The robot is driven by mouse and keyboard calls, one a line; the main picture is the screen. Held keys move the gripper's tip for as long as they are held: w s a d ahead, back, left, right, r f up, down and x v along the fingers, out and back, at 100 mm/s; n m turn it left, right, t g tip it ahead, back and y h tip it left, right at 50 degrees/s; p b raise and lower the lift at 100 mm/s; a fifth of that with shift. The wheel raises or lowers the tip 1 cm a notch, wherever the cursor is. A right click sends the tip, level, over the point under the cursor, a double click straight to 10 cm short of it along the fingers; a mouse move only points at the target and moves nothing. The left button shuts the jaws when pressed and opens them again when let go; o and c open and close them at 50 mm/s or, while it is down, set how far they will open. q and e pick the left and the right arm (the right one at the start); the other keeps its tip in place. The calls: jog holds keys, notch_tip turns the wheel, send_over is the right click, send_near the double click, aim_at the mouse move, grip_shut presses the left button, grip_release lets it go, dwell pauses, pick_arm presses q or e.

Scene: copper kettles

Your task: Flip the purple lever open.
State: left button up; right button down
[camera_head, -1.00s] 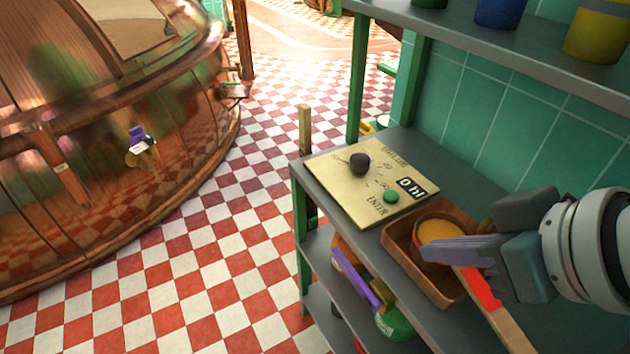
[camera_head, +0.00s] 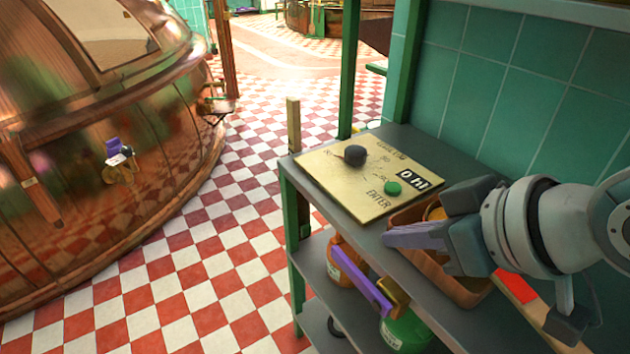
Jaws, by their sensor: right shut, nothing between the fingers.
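A purple bar like a lever (camera_head: 363,296) with a brass-coloured piece at its right end shows at the front of the rack, below the top shelf. A second, small purple piece (camera_head: 113,147) sits above a brass and white fitting on the copper kettle's side; I cannot tell which is the task's lever, or its position. My right gripper (camera_head: 390,238) is shut and empty, pointing left over the wooden tray, above and right of the purple bar and apart from it. My left gripper is not in view.
A brass panel (camera_head: 340,198) with a black knob and green button lies on the grey rack (camera_head: 355,213). A wooden tray (camera_head: 440,279) stands beside it. An orange jar (camera_head: 345,262) and green container (camera_head: 405,332) are below. The copper kettle (camera_head: 90,170) fills the left; checkered floor between is free.

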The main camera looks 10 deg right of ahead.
jog(key=b, duration=0.3)
send_over(344, 257)
jog(key=s+d, duration=0.1)
jog(key=s, duration=0.2)
notch_tip(344, 257, down, 7)
jog(key=shift+w+f, duration=0.1)
jog(key=shift+w, duration=0.05)
notch_tip(344, 257, down, 2)
jog(key=shift+f+b, duration=0.15)
jog(key=shift+b, duration=0.2)
jog(key=shift+f, duration=0.6)
